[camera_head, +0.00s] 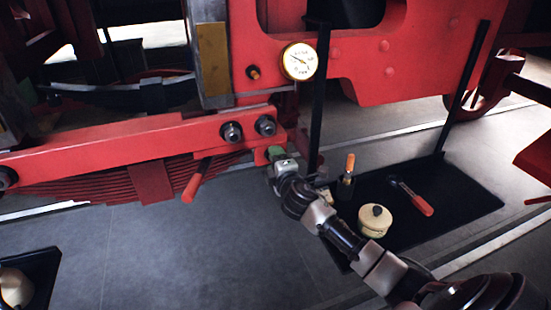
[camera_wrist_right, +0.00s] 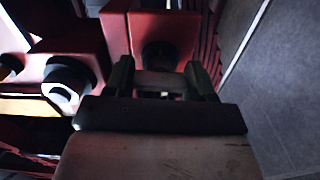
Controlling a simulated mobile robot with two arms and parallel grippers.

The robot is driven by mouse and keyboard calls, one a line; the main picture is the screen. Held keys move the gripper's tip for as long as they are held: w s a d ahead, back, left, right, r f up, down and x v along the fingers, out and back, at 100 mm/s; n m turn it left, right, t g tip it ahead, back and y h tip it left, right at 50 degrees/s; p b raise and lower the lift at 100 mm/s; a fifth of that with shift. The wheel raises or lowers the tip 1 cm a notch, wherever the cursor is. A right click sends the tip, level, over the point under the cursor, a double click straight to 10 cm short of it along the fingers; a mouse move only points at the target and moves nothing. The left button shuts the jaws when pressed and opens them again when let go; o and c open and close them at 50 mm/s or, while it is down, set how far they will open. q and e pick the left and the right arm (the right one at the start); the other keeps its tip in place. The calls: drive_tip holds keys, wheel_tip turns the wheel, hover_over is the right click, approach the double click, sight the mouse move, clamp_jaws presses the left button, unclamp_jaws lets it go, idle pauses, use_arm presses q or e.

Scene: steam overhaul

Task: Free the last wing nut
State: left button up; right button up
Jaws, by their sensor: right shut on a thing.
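My right gripper (camera_head: 274,154) reaches up to the right end of the red beam (camera_head: 130,140), under two large hex nuts. In the right wrist view its two dark green fingers (camera_wrist_right: 160,74) stand on either side of a small, dim part, which I take to be the wing nut (camera_wrist_right: 160,84). The gripper is shut on it. A dark round stud or hole (camera_wrist_right: 159,54) in a red block shows just behind. The wing nut's shape is mostly hidden by the fingers and shadow. My left gripper is out of view.
A black tray (camera_head: 465,200) on the floor holds a red-handled tool (camera_head: 412,196), an orange-topped bottle (camera_head: 347,175) and a cream lidded pot (camera_head: 374,221). A gauge (camera_head: 299,61) sits above the beam. A red handle (camera_head: 194,184) hangs below it. Dark posts flank the tray.

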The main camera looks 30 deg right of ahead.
drive_tip(key=shift+n+p, duration=0.55)
drive_tip(key=shift+n, duration=1.55)
drive_tip(key=o, duration=0.9)
drive_tip(key=shift+s, duration=0.1)
drive_tip(key=b+v, duration=0.2)
drive_tip(key=v, duration=0.8)
drive_tip(key=shift+s+a, duration=0.2)
drive_tip(key=shift+s, duration=0.05)
